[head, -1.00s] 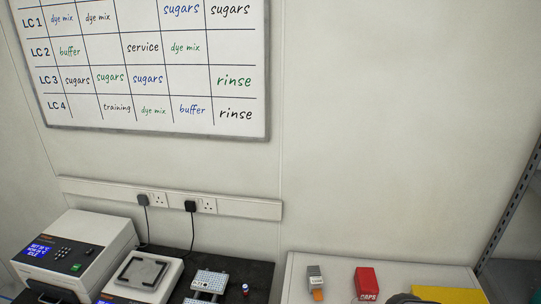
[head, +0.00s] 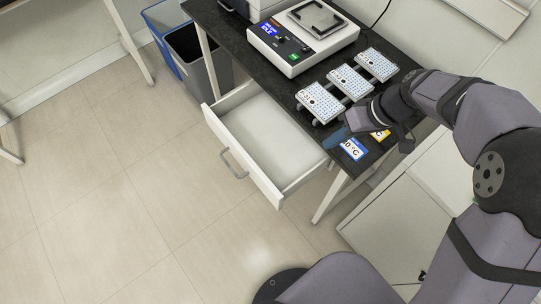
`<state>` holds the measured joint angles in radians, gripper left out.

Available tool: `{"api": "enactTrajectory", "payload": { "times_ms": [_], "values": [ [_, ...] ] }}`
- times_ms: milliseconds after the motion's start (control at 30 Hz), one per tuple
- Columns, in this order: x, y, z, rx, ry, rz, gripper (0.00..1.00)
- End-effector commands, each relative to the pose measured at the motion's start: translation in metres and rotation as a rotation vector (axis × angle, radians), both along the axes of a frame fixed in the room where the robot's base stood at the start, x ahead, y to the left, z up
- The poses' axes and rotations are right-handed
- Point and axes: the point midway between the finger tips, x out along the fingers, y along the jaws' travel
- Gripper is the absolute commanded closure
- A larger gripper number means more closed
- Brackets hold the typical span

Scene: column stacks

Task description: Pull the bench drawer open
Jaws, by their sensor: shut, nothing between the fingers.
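The bench drawer (head: 218,104) is open, pulled well out from under the dark bench top (head: 235,40). Its white inside looks empty. Its grey bar handle (head: 233,165) is on the front panel and nothing touches it. My wrist hides part of the bench top and the cards there.
Three white well plates (head: 350,80) in a row and a white instrument (head: 303,38) stand on the bench. A blue-and-white temperature card (head: 354,149) lies near my gripper. Grey (head: 203,68) and blue (head: 163,18) bins stand left of the drawer. The floor in front is clear.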

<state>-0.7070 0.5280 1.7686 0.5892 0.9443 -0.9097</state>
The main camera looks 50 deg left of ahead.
Motion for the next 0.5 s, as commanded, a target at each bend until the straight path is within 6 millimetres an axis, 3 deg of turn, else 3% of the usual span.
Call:
{"api": "enactTrajectory", "payload": {
  "times_ms": [33,200,333,500],
  "values": [
    [-0.015,0.027,-0.031,0.037,0.008,0.081,1.00],
    [-0.054,0.087,-0.064,0.150,0.021,0.279,1.00],
    [-0.075,0.112,-0.076,0.203,0.028,0.364,1.00],
    [-0.084,0.122,-0.078,0.229,0.031,0.402,1.00]
  ]
}}
